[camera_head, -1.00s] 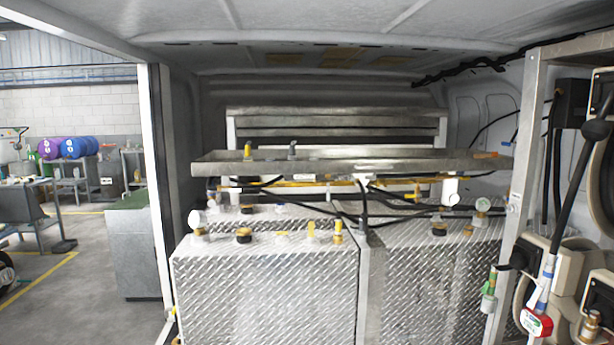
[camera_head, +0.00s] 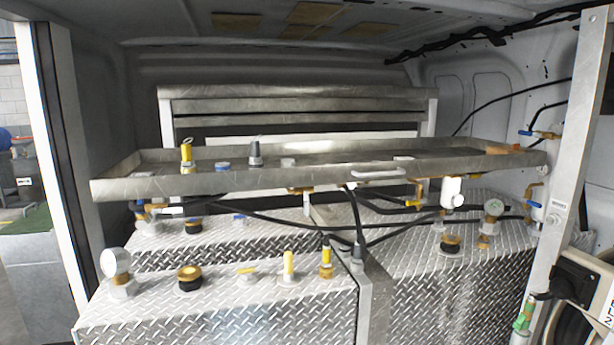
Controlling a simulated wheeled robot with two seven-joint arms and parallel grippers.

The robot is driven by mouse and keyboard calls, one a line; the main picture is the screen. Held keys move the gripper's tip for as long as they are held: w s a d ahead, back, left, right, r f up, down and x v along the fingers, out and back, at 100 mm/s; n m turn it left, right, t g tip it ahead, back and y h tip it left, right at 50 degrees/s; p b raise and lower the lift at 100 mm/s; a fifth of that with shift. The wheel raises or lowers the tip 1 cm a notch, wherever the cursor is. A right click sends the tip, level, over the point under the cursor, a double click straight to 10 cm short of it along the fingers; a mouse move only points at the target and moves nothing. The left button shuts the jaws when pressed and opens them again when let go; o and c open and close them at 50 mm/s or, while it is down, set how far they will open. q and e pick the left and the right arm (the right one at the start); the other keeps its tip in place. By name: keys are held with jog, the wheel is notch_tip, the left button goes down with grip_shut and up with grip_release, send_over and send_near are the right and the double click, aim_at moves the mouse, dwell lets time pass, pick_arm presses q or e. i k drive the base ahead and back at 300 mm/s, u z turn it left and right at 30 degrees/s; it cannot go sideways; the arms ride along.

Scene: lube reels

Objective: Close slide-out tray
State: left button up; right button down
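The slide-out tray (camera_head: 235,184) is a long, shallow grey metal tray in the middle of the head view. It stands above the diamond-plate tanks, its front edge reaching out over them. A pale handle (camera_head: 377,175) shows on its front face, right of the middle. A yellow-topped fitting (camera_head: 187,156), a dark grey fitting (camera_head: 255,153) and a few small parts show in or just behind it. A slatted metal rack (camera_head: 300,103) stands behind the tray. Neither of my grippers is in view.
Left and right diamond-plate tanks (camera_head: 230,312) (camera_head: 455,270) below carry gauges, caps and valves. Black hoses (camera_head: 290,222) run under the tray. A metal post (camera_head: 565,190) stands at the right, a white door frame (camera_head: 62,150) at the left. Space in front of the tray looks clear.

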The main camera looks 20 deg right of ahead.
aim_at(224, 169)
jog(key=i, duration=1.65)
jog(key=z, duration=1.3)
